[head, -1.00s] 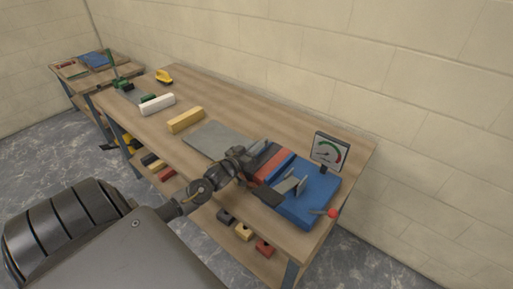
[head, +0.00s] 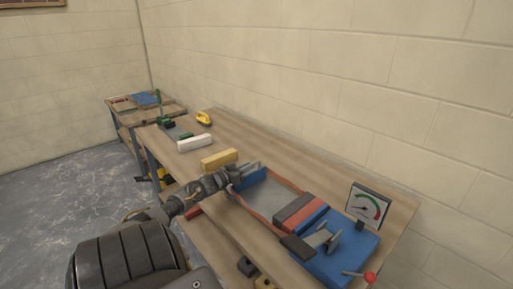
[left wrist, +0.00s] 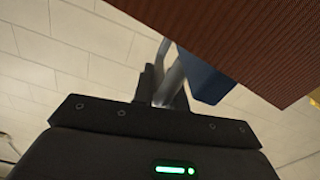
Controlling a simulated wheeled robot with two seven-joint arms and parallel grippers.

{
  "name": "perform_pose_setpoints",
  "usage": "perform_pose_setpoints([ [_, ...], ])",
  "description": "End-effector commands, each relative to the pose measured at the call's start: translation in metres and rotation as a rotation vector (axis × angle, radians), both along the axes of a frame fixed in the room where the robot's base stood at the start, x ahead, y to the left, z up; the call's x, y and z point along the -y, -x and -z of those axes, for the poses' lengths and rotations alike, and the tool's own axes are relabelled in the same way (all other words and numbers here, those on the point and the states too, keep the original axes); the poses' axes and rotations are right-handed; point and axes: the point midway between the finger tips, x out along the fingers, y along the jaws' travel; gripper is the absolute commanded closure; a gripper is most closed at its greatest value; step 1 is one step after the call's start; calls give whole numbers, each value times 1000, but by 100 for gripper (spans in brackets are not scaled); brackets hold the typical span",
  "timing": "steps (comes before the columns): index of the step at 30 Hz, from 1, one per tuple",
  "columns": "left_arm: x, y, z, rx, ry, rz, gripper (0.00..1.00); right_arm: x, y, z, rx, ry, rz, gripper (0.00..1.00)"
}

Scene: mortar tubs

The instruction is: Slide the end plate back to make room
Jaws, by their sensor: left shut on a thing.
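The blue end plate (head: 252,179) stands near the middle of the bench in the head view. A grey upright piece shows beside it. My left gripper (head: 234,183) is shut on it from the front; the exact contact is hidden. In the left wrist view the dark fingers (left wrist: 163,88) close around a grey metal part, with a blue block (left wrist: 205,78) just right of them. A grey and red block stack (head: 300,213) sits to the right, against the blue base (head: 345,258). A gap with reddish rails (head: 258,217) lies between plate and stack. My right gripper is not in view.
A gauge (head: 367,206) stands behind the blue base, and a red-knobbed lever (head: 369,277) sticks out in front. A yellow block (head: 219,160) and a white block (head: 194,143) lie on the bench to the left. The wall runs along the back.

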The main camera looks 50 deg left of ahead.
Motion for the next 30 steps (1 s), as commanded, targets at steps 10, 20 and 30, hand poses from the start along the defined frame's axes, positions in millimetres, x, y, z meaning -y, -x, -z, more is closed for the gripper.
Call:
perform_pose_setpoints([
  [10,-12,0,-1,3,1,-2,100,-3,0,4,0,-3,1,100],
  [20,-10,0,-1,1,1,1,66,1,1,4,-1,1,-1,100],
  [30,-10,3,0,-1,1,1,66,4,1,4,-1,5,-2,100],
])
